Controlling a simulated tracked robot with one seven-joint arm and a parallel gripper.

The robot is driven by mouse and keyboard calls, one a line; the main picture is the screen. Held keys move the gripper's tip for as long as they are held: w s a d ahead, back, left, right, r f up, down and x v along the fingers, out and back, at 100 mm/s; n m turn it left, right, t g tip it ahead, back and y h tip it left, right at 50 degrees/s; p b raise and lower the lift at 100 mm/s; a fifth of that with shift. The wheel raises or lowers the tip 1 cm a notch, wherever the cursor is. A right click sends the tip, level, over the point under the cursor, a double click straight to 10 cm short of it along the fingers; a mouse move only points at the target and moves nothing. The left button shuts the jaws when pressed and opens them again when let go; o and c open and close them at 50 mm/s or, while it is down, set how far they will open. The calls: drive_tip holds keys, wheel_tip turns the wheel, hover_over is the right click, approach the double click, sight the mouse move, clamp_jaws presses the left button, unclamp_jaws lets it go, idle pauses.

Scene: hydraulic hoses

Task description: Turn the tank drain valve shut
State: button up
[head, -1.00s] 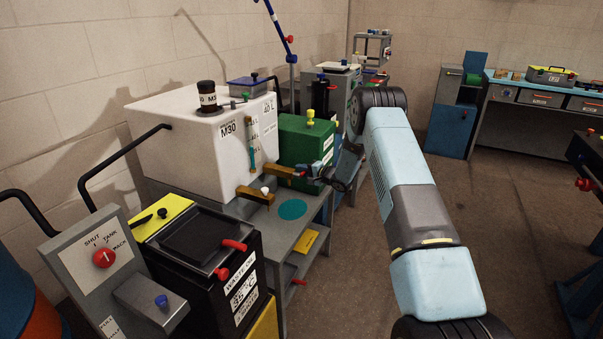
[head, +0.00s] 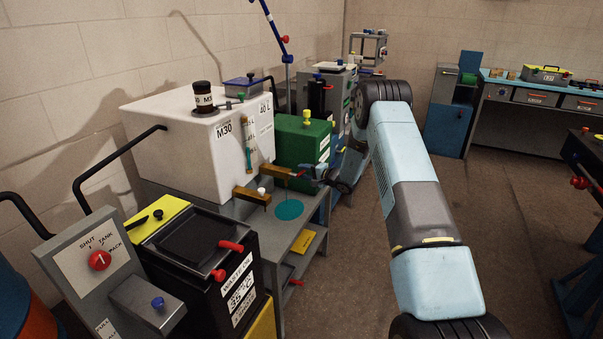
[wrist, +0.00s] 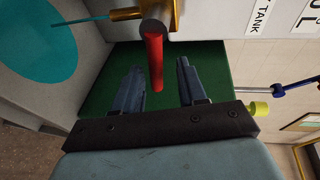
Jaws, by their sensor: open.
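The white tank (head: 160,150) marked M30 stands on a grey bench. Two brass fittings stick out low on its front. The farther brass fitting (head: 281,173) carries the red valve lever, which shows large in the wrist view (wrist: 154,55) beside its brass body (wrist: 125,14). My gripper (head: 308,173) is at this valve, open and empty. In the wrist view its fingers (wrist: 159,72) stand on either side of the lever's end, with a visible gap on both sides. How deep the lever reaches between them is hard to tell.
A green box (head: 297,145) stands close behind my gripper. A teal disc (head: 289,210) lies on the bench below. A waste oil bin (head: 215,265) and a red selector dial (head: 99,260) are nearer.

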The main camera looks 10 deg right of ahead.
drive_tip(key=v, duration=1)
drive_tip(key=shift+d, duration=0.15)
drive_tip(key=shift+s+f, duration=0.1)
drive_tip(key=shift+s, duration=0.05)
drive_tip(key=shift+c, duration=0.3)
